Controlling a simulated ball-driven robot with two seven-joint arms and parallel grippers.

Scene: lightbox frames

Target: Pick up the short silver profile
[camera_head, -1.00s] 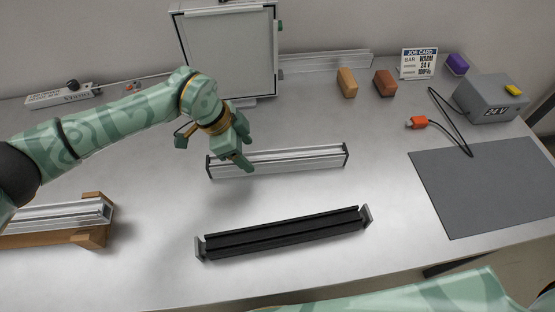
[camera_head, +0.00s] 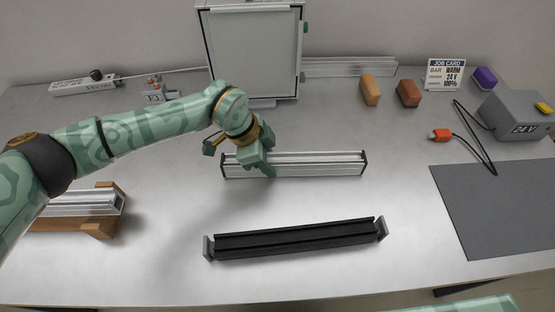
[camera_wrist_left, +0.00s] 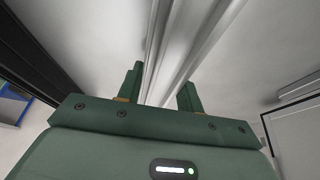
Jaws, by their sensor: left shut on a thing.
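The short silver profile (camera_head: 320,164) lies on the table in the middle of the head view, with dark caps at its ends. My left gripper (camera_head: 268,172) is shut on it, left of its middle. In the left wrist view, the silver profile (camera_wrist_left: 165,45) runs between the two green fingers of the left gripper (camera_wrist_left: 160,92). I cannot see a gap between the profile and the table. My right gripper is out of view.
A black profile (camera_head: 295,240) with grey end pieces lies in front. A wooden rack (camera_head: 105,228) with silver profiles stands at left. The lightbox (camera_head: 252,55), a long silver profile (camera_head: 350,68) and two blocks (camera_head: 370,90) are behind. A grey mat (camera_head: 500,205) lies at right.

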